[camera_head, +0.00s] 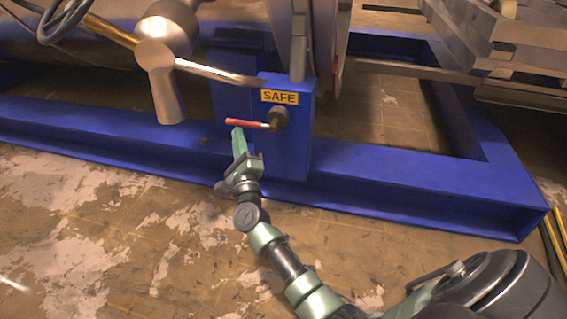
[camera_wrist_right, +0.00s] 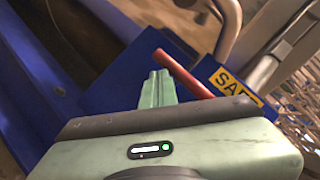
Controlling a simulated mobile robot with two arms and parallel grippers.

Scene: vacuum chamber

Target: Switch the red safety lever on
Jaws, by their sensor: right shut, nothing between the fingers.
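The red safety lever (camera_head: 246,123) sticks out to the left, nearly level, from a dark round pivot (camera_head: 279,117) on a blue box (camera_head: 299,145). A yellow "SAFE" label (camera_head: 279,96) is above the pivot. My right gripper (camera_head: 238,136) is shut and empty, with its tips just below the lever's left end. I cannot tell whether they touch. In the right wrist view the shut green fingers (camera_wrist_right: 157,88) are beside the red lever (camera_wrist_right: 183,74), and the "SAFE" label (camera_wrist_right: 232,85) shows at the right. My left gripper is not in view.
A blue steel frame (camera_head: 400,196) runs along the floor behind my right arm. A metal cylinder and rod (camera_head: 163,80) hang to the left of the lever. Metal rails (camera_head: 520,65) stand at the upper right. The worn floor (camera_head: 90,240) in front is clear.

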